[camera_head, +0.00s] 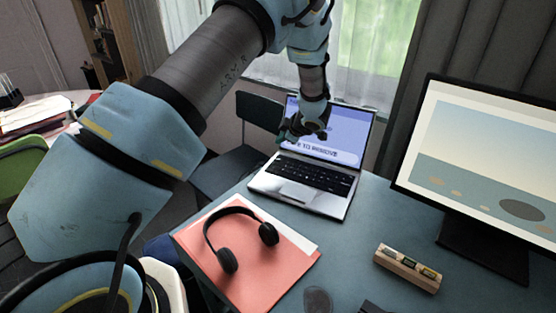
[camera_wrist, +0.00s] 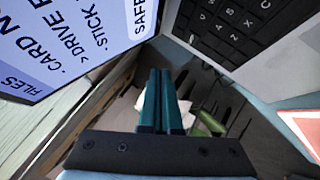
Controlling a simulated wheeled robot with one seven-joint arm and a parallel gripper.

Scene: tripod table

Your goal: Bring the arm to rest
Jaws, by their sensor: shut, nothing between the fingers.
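My gripper (camera_wrist: 162,100) is shut with nothing between its two teal fingers, which lie side by side in the wrist view. In the head view my gripper (camera_head: 290,133) hangs in front of the left part of the laptop screen, above the keyboard's left side. My arm reaches across the upper left of the head view. The open laptop (camera_head: 300,192) stands on the blue-grey table (camera_head: 347,243). Its screen (camera_wrist: 75,35) and keyboard (camera_wrist: 222,25) also show close up in the wrist view. I cannot tell how far the fingers are from the laptop.
Black headphones (camera_head: 215,228) lie on a red folder (camera_head: 265,270) at the table's left. A small wooden block holder (camera_head: 407,270) and a monitor (camera_head: 490,150) stand to the right. A dark chair (camera_head: 230,170) is behind the table's left edge.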

